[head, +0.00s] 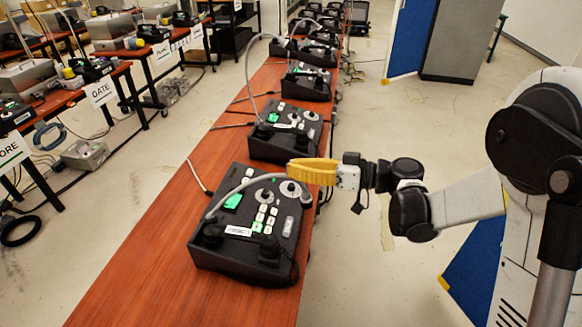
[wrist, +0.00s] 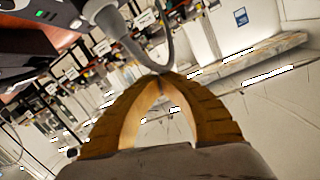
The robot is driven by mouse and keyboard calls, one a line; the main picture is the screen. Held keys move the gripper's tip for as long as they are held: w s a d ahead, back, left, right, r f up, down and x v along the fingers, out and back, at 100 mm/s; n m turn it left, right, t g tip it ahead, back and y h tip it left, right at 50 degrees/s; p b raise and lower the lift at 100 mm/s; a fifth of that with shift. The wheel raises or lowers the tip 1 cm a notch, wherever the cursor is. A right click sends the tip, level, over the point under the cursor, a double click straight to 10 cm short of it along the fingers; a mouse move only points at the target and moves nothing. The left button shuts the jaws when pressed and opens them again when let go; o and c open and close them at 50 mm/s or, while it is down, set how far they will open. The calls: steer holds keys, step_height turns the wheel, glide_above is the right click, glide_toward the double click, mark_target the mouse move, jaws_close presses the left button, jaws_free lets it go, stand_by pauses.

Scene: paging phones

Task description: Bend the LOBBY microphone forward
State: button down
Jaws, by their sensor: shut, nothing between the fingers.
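The nearest black paging phone (head: 285,248) stands at the near end of the red-brown table. Its small white label (head: 238,231) is too blurred to read, so I cannot confirm which one is LOBBY. A grey gooseneck microphone (head: 234,190) arches low over its keys. My yellow gripper (head: 312,172) is above this phone's far right corner, shut and empty. In the wrist view a grey gooseneck (wrist: 168,50) with a thicker end curves just beyond my shut fingertips (wrist: 160,80). I cannot tell whether they touch.
A second phone (head: 260,148) sits just behind, its gooseneck (head: 249,75) arching high. Several more phones line the table (head: 140,270) farther back. Other tables with signs such as GATE (head: 101,92) stand at left. Floor right of the table is clear near a blue panel (head: 470,270).

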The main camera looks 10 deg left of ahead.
stand_by(0.3)
steer(key=d+r+p, duration=0.4)
steer(key=d, duration=0.4)
steer(key=shift+s+d, duration=0.2)
steer(key=shift+d, duration=0.05)
stand_by(0.4)
